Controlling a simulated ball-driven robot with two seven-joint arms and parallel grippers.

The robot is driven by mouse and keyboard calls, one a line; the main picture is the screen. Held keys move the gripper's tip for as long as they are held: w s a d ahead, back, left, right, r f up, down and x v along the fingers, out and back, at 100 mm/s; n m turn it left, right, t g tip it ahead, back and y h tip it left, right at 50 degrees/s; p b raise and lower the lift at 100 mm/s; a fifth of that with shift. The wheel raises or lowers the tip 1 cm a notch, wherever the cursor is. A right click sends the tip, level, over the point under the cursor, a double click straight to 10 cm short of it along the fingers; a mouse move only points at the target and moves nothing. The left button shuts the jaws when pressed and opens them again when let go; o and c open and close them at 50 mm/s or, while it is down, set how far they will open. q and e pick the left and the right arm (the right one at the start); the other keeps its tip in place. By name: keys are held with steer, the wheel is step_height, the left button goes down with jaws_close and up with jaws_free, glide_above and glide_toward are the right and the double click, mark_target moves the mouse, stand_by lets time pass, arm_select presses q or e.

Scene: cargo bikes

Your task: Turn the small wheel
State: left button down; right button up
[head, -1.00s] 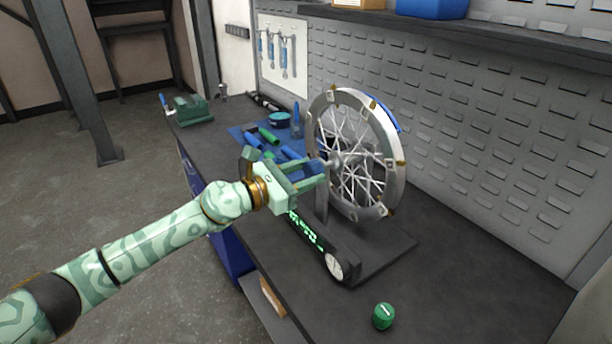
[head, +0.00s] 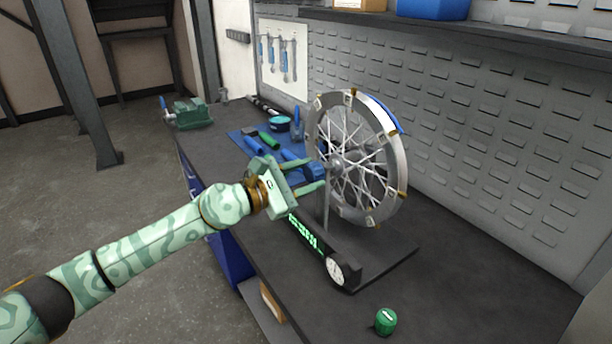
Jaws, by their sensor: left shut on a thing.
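The small spoked wheel (head: 396,160) stands upright in a truing stand (head: 372,262) on the dark workbench. It has a grey rim with small brass-coloured and pale marks, and a blue patch at its upper right. My left gripper (head: 322,176) is at the near left side of the wheel, close to its hub. Its jaws are shut on part of the wheel, with the fingers a little apart; the exact contact is hard to see. A blue piece shows between the fingers. My right gripper is not in view.
A round dial (head: 342,270) and a lit green display (head: 304,236) sit on the stand's front. A green knob-like cylinder (head: 386,321) stands at the bench front. Tools lie on a blue mat (head: 240,139) behind; a green vise (head: 190,113) is farther back. The right bench is clear.

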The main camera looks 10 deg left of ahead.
arm_select(q)
steer(key=shift+f, duration=0.2)
steer(key=c, duration=0.9)
jaws_free()
steer(key=shift+o, duration=0.4)
steer(key=shift+r, duration=0.1)
steer(key=b+v, duration=0.3)
steer(key=v, duration=1.3)
steer(key=shift+b, duration=0.35)
steer(key=shift+s+a, duration=0.1)
steer(key=shift+a, duration=0.05)
